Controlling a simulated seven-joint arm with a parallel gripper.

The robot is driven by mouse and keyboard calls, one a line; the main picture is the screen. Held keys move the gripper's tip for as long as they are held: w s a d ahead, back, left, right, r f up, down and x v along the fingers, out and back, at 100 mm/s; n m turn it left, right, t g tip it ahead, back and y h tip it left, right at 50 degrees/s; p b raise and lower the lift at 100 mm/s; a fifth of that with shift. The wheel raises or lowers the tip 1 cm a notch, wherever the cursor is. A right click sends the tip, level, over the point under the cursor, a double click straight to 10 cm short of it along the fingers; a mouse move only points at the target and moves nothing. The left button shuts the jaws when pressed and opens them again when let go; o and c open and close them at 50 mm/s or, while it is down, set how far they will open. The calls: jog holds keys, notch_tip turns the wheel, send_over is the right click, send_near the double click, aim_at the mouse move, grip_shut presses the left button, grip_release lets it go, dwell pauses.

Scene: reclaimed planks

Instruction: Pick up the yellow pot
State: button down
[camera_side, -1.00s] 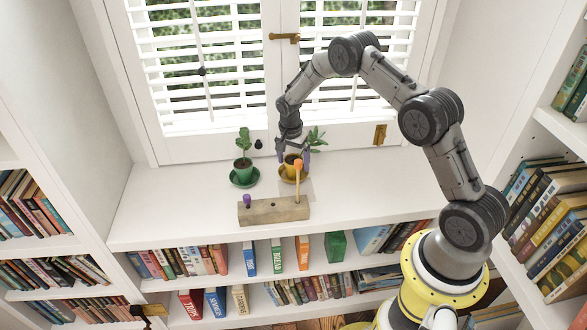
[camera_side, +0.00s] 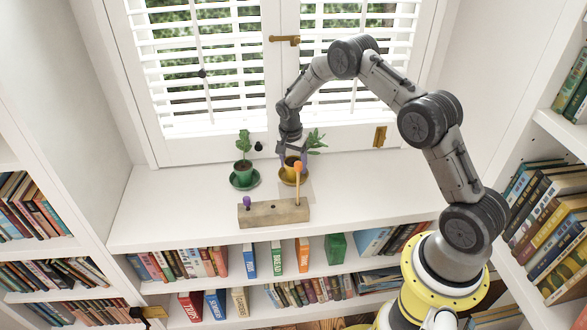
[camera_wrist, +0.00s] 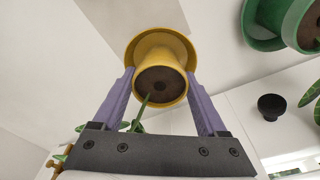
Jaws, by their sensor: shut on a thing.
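The yellow pot (camera_side: 291,163) stands on the white ledge near the window, above a yellow saucer (camera_side: 290,180). A green plant (camera_side: 315,141) shows at its right. My gripper (camera_side: 293,157) is shut on the yellow pot, with one finger on each side. In the wrist view the purple fingers of my gripper (camera_wrist: 160,85) press on both sides of the yellow pot (camera_wrist: 163,58), and its brown soil and a green stem show between them. The yellow saucer (camera_wrist: 137,50) is behind the pot. I cannot tell whether the pot touches the saucer.
A green pot (camera_side: 243,165) with a plant stands on a green saucer (camera_side: 245,184) to the left. The ledge at the right is clear.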

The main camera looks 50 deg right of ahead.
jog(key=shift+r, duration=0.1)
jog(key=shift+w+r, duration=0.1)
jog(key=shift+r, duration=0.4)
notch_tip(320, 180, up, 2)
jog(key=shift+r, duration=0.1)
jog(key=s+a+r, duration=0.4)
jog(key=s+r, duration=0.8)
jog(key=s, duration=0.1)
jog(key=shift+s+a+r, duration=0.2)
jog(key=shift+r, duration=0.15)
